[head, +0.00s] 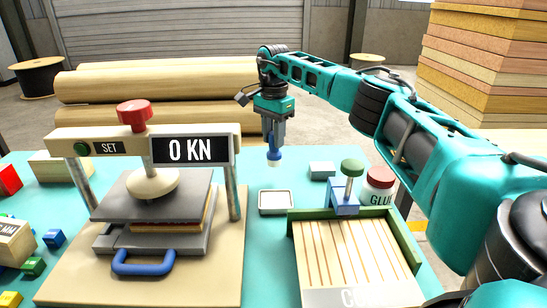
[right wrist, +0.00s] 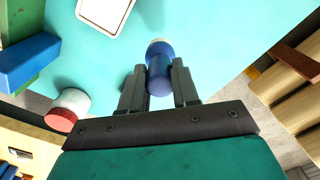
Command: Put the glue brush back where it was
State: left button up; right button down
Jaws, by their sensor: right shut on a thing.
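The glue brush (head: 274,154) has a blue handle and a pale tip, and it hangs roughly upright with the tip down. My right gripper (head: 275,141) is shut on its handle and holds it above the turquoise table's far part. In the right wrist view the brush (right wrist: 160,67) sits between the two dark fingers. A shallow white tray with a dark rim (head: 276,211) lies below and nearer than the brush. A small pale grey block (head: 322,170) stands to the right. The glue jar (head: 379,187), with a red lid, stands farther right. My left gripper is out of view.
A press (head: 228,212) reading 0 KN stands at left. A green-walled slatted tray (head: 297,245) with a blue clamp (head: 343,198) is at front right. Rolls (head: 160,85) lie behind the table. Bare table surrounds the white tray.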

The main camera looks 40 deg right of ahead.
aim_at(273, 153)
jog(key=shift+f+b, duration=0.3)
jog(key=shift+f, duration=2.45)
jog(key=shift+f, duration=0.1)
jog(key=c, duration=0.8)
grip_release()
notch_tip(273, 153, up, 12)
jog(key=shift+r+p, duration=0.15)
jog(key=shift+p, duration=0.8)
